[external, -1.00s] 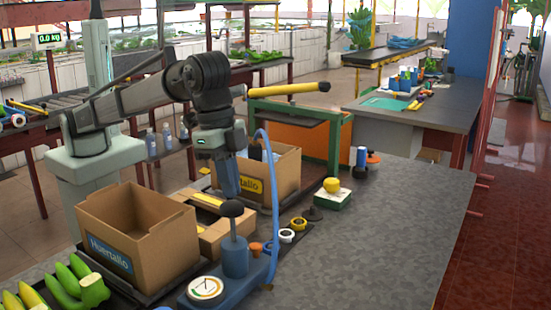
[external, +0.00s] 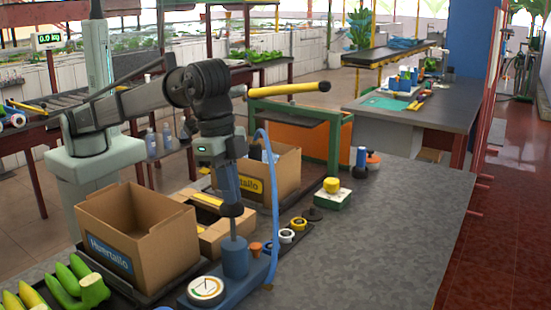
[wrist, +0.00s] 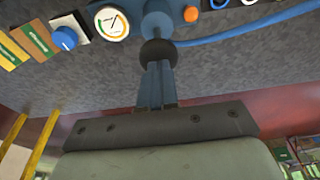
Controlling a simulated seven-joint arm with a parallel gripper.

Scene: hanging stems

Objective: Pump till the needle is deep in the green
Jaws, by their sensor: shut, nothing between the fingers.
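The blue pump (external: 235,258) stands on a blue base at the front of the table. Its rod is up, with a round dark knob (external: 232,211) on top. My gripper (external: 231,203) points down, shut and empty, with its fingertips at the top of the knob. In the wrist view the blue fingers (wrist: 157,88) meet the knob (wrist: 158,53); contact looks likely. The round white gauge (external: 205,289) sits left of the pump. In the wrist view the gauge (wrist: 112,23) shows a thin dark needle and green and orange arcs; the needle's exact reading is too small to tell.
A blue hose (external: 274,200) arches up right of the pump. Open cardboard boxes stand left (external: 165,245) and behind (external: 285,178). Green and yellow bananas (external: 75,280) lie at the front left. The grey tabletop (external: 385,230) to the right is largely clear.

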